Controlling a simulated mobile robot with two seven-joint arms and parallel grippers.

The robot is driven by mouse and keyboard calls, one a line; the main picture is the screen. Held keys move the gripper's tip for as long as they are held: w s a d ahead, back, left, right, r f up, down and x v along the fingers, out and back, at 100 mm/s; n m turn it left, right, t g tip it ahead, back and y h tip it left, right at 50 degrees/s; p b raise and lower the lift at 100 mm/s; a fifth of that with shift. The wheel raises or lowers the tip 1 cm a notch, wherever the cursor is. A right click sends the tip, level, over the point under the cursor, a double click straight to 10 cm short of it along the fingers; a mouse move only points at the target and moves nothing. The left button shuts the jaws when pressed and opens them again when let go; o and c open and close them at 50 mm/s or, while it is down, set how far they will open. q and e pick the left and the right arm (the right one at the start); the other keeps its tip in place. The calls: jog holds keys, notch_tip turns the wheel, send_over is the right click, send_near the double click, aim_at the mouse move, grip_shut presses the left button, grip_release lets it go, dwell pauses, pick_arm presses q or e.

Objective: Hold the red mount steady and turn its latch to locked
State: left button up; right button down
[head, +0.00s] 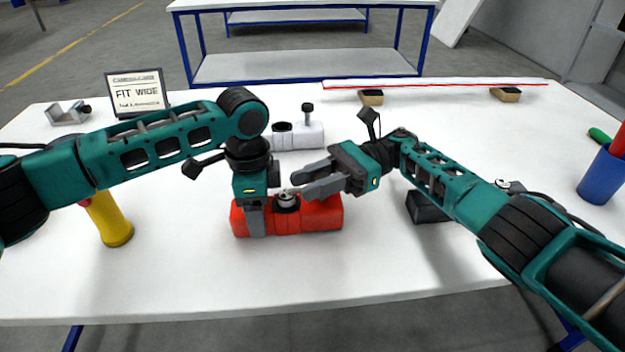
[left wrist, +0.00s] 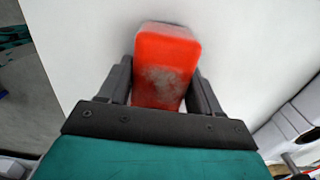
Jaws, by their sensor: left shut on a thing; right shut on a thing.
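The red mount (head: 318,217) lies on the white table near its front middle. My left gripper (head: 256,224) points down and is shut across the mount's left end. In the left wrist view the red mount (left wrist: 165,65) sits between both fingers. A round silver metal piece (head: 287,200) stands in the top of the mount. My right gripper (head: 297,187) comes in from the right, its fingers just above the mount beside the silver piece. It is shut on the latch, which its fingers hide, so I cannot tell the latch's position.
A white mount (head: 310,135) with a black-knobbed lever stands behind. A dark block (head: 427,207) lies under my right arm. A blue cup (head: 602,175) stands right. The table front is clear.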

pick_arm(q)
jog(key=shift+f, duration=0.15)
pick_arm(e)
jog(key=c, duration=1.1)
grip_release()
jog(key=shift+r, duration=0.25)
jog(key=shift+o, duration=1.3)
jog(key=shift+f, duration=0.15)
notch_tip(320, 180, up, 10)
pick_arm(q)
jog(key=o, duration=1.2)
jog(key=shift+o, duration=0.2)
